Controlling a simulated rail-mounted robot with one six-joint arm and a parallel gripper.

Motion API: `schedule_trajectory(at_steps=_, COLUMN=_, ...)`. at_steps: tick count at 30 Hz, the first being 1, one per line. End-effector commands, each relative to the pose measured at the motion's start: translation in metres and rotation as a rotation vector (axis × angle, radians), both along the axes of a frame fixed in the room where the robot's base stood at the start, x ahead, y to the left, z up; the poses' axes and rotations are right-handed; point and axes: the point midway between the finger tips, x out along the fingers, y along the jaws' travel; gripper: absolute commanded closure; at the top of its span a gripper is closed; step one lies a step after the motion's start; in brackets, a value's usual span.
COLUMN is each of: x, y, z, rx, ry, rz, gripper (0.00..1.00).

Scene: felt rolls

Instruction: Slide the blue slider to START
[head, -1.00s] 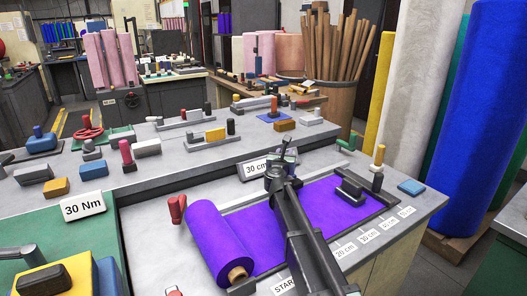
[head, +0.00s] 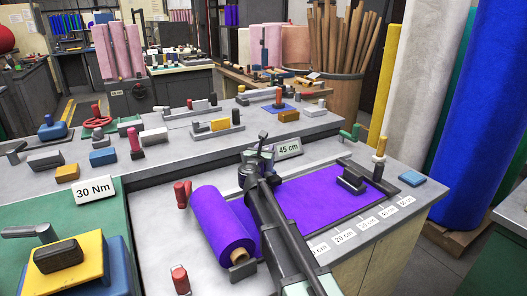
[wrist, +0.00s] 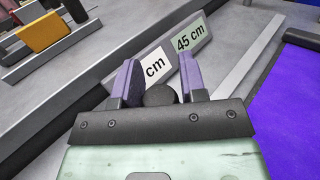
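My gripper (head: 262,139) is over the back edge of the cutting bench, left of the 45 cm sign (head: 289,149). In the wrist view its two purple-blue fingers (wrist: 158,80) stand apart, with a dark round shape between them that I cannot identify. A black-handled block (head: 352,181) sits at the right end of the purple felt (head: 325,200). Distance labels (head: 343,238) run along the front edge. The START label is not visible. I cannot make out a blue slider for sure.
A purple felt roll (head: 222,232) lies left of my arm. Red-handled pieces (head: 181,194) stand beside it. A raised shelf behind holds several tools, including a yellow block (head: 219,124).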

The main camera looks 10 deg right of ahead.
Motion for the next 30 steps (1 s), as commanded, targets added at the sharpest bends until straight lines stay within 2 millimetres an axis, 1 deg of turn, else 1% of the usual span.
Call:
schedule_trajectory(at_steps=1, x=0.0, y=0.0, z=0.0, rx=0.0, ry=0.0, rz=0.0, gripper=0.54)
schedule_trajectory(at_steps=3, x=0.0, y=0.0, z=0.0, rx=0.0, ry=0.0, rz=0.0, gripper=0.43)
schedule_trajectory(at_steps=4, x=0.0, y=0.0, z=0.0, rx=0.0, ry=0.0, rz=0.001, gripper=0.42)
schedule_trajectory(at_steps=12, x=0.0, y=0.0, z=0.001, rx=0.0, ry=0.0, rz=0.001, gripper=0.42)
schedule_trajectory(at_steps=14, x=0.0, y=0.0, z=0.004, rx=0.0, ry=0.0, rz=0.001, gripper=0.42)
schedule_trajectory(at_steps=17, x=0.0, y=0.0, z=0.013, rx=0.0, ry=0.0, rz=0.001, gripper=0.42)
schedule_trajectory(at_steps=20, x=0.0, y=0.0, z=0.029, rx=-0.001, ry=0.0, rz=0.002, gripper=0.42)
schedule_trajectory(at_steps=23, x=0.0, y=0.0, z=0.051, rx=0.0, ry=0.0, rz=0.001, gripper=0.42)
schedule_trajectory(at_steps=29, x=0.0, y=0.0, z=0.105, rx=0.0, ry=0.0, rz=0.001, gripper=0.42)
schedule_trajectory(at_steps=30, x=0.0, y=0.0, z=0.116, rx=0.0, ry=0.0, rz=0.001, gripper=0.42)
